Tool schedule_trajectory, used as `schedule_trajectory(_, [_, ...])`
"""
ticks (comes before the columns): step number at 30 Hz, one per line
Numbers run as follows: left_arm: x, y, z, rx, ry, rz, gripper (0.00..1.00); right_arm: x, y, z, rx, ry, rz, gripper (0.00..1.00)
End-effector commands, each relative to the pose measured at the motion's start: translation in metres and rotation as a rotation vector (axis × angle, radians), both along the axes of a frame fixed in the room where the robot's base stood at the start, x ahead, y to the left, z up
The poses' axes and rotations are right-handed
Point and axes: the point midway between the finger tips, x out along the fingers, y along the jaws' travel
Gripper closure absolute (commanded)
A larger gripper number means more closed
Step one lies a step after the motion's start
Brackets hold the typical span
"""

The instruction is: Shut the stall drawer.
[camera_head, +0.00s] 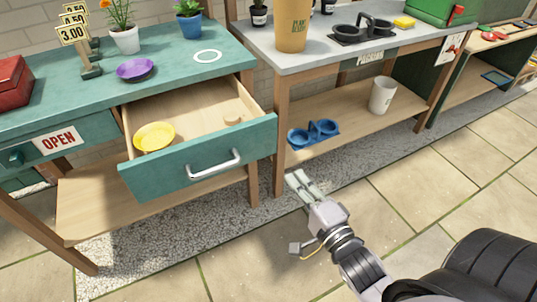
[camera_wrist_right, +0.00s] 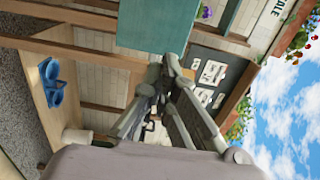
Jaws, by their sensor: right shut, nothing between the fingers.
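The stall drawer (camera_head: 205,160) stands pulled out from under the teal stall table (camera_head: 185,65). It has a teal front with a silver bar handle (camera_head: 214,165). A yellow dish (camera_head: 154,136) and a small round tan piece (camera_head: 233,120) lie inside it. My right gripper (camera_head: 296,177) is shut and empty, to the right of the drawer front and apart from it in the head view. Its fingers also show in the right wrist view (camera_wrist_right: 170,62), with a teal panel (camera_wrist_right: 158,25) beyond them. My left gripper is not in view.
On the table are a purple dish (camera_head: 135,69), a white ring (camera_head: 207,56), plant pots and price signs (camera_head: 74,35). The potting bench (camera_head: 330,55) at right has a lower shelf with a blue double-cup item (camera_head: 313,133) and a white pot (camera_head: 382,95). Paved floor in front is clear.

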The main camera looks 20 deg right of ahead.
Motion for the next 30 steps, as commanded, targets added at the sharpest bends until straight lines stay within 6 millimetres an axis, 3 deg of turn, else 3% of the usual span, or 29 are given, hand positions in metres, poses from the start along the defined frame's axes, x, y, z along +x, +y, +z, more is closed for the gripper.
schedule_trajectory(5, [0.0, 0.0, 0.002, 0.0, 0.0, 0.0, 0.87, 0.023, 0.001, 0.003, -0.001, -0.006, 0.001, 1.0])
schedule_trajectory(19, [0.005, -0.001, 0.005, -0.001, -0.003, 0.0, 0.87, 0.114, 0.004, 0.002, -0.004, -0.003, 0.001, 1.0])
schedule_trajectory(24, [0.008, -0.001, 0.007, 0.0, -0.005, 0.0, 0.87, 0.132, 0.005, 0.001, -0.003, 0.0, 0.001, 1.0])
schedule_trajectory(30, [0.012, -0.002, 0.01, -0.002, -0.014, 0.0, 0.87, 0.138, 0.005, 0.001, -0.002, 0.001, 0.0, 1.0])
